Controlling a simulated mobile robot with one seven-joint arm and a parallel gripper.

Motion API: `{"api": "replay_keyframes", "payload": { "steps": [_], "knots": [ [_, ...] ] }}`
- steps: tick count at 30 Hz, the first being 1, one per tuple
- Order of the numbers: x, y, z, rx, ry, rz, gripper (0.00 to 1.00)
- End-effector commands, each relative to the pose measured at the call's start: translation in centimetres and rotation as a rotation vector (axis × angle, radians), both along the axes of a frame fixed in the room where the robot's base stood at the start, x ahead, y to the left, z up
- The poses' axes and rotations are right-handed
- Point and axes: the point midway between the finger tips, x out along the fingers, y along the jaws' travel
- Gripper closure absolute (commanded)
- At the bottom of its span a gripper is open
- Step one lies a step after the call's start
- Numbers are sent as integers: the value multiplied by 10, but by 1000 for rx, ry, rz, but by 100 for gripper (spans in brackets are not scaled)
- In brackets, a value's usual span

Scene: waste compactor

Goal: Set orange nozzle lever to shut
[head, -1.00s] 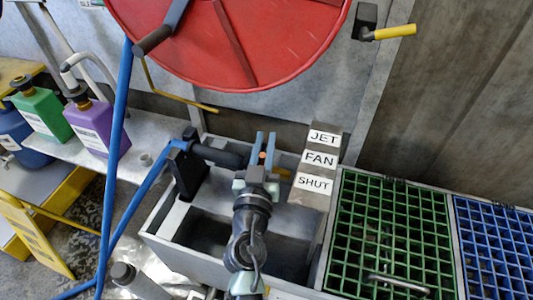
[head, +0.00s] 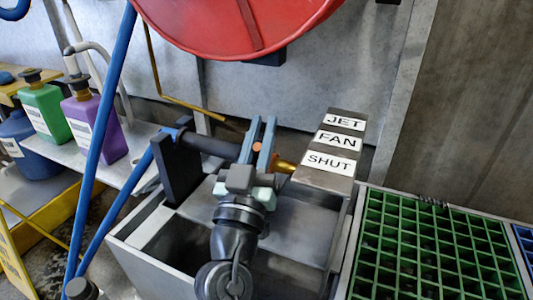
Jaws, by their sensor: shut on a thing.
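The nozzle (head: 210,145) is a dark barrel held by a black bracket (head: 177,167), with a brass tip (head: 284,166) pointing right. The small orange lever (head: 257,147) shows between the two blue-grey fingers of my gripper (head: 258,142). My gripper is shut on it; the fingers and gripper body hide most of the lever and the middle of the nozzle. To the right stands a grey block (head: 325,182) with white labels reading JET (head: 345,120), FAN (head: 338,139) and SHUT (head: 328,161) from back to front. I cannot tell exactly which label the lever lines up with.
A grey basin (head: 140,262) lies beneath the nozzle. A green grate (head: 425,250) is at right. A red hose reel (head: 240,20) hangs above. A blue hose (head: 105,105) runs down the left, by green (head: 45,110) and purple (head: 95,125) bottles on a shelf.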

Motion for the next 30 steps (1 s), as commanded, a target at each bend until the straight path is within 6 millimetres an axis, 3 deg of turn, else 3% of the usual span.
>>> {"api": "replay_keyframes", "payload": {
  "steps": [1,28,29,30],
  "knots": [
    [-1,0,-7,-3,-13,-1,100],
    [-5,1,-1,-27,-77,-1,100],
    [-5,1,-1,-27,-77,-1,79],
    [-5,1,-1,-27,-77,-1,71]
  ]
}}
